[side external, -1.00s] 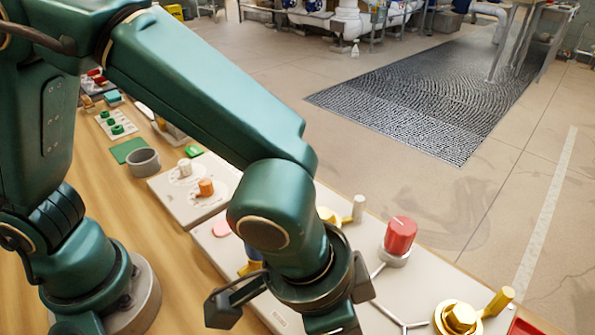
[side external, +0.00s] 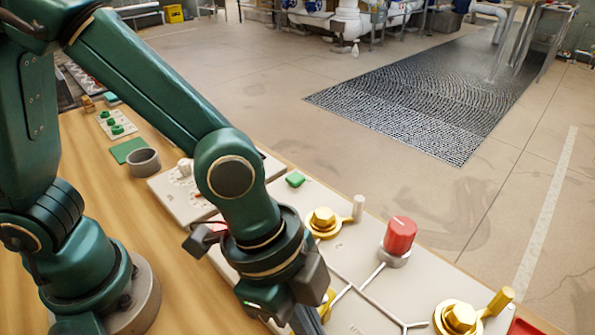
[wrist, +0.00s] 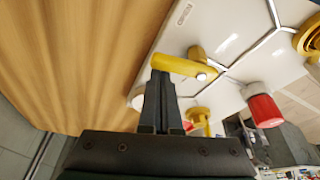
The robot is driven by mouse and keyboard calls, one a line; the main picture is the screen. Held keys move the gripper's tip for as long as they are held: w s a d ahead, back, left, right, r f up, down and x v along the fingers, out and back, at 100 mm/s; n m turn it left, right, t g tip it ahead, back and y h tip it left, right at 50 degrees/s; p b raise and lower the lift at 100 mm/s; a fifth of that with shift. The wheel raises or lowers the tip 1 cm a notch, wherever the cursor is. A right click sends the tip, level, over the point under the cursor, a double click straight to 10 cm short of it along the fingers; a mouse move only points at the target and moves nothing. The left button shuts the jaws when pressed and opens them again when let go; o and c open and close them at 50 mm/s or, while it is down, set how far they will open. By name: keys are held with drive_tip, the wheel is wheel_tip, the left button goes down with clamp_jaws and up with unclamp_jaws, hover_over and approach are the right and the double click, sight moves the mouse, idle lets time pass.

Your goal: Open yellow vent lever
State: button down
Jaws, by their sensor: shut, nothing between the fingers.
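A yellow lever (wrist: 180,67) on a yellow mount stands on the pale panel in the wrist view. In the side view, only a sliver of yellow (side external: 328,303) shows beside my gripper; the rest there is hidden. My gripper (wrist: 160,75) is shut and empty, its fingertips at the lever's left end. I cannot tell whether they touch it. In the side view, my gripper (side external: 308,320) points down and runs off the bottom edge.
A red knob (side external: 400,236) stands on the panel to the right of my gripper. Brass valves with handles stand behind it (side external: 324,221) and at lower right (side external: 460,316). A grey ring (side external: 143,162) sits on the wooden table.

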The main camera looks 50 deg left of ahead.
drive_tip(key=shift+s+a, duration=0.2)
drive_tip(key=shift+a, duration=0.2)
idle(0.5)
drive_tip(key=shift+d, duration=0.7)
drive_tip(key=d, duration=0.2)
drive_tip(key=shift+d, duration=0.4)
drive_tip(key=w+v, duration=0.1)
drive_tip(key=v, duration=0.9)
drive_tip(key=shift+a, duration=0.15)
drive_tip(key=shift+w, duration=0.15)
